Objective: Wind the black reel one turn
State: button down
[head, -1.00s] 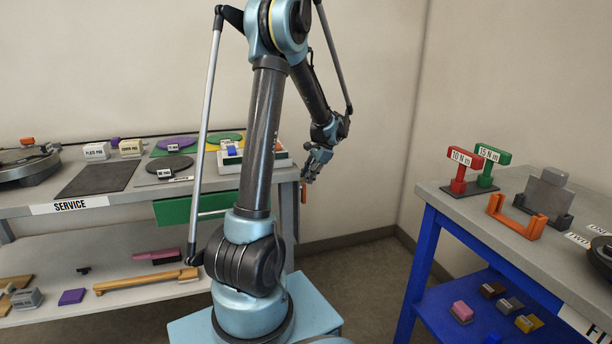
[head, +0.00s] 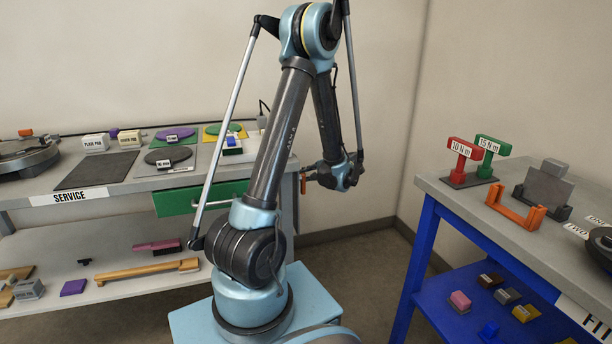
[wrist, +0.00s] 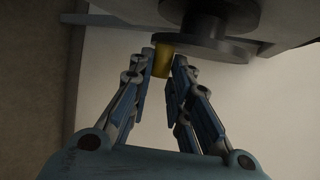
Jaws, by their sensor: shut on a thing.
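The black reel (wrist: 212,48) shows at the top of the wrist view as a dark round flange with a narrower dark hub above it. A yellow handle (wrist: 163,64) sticks out by the flange's left edge. My gripper (wrist: 165,70) is shut on this handle, with one finger on each side of it. In the head view my gripper (head: 311,174) is at the right end of the service bench. The reel cannot be made out there.
The service bench (head: 125,191) stands at left, with pads, discs and a green drawer (head: 205,197). A blue-framed bench (head: 425,215) stands at right, holding red and green torque tools (head: 475,160). Open floor lies between the benches.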

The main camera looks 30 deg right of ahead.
jog(key=shift+w+f+t, duration=0.1)
jog(key=shift+f+t, duration=0.05)
jog(key=shift+t, duration=0.25)
dwell(0.3)
jog(key=c, duration=1.5)
grip_release()
jog(key=v, duration=1.2)
jog(key=shift+w, duration=0.1)
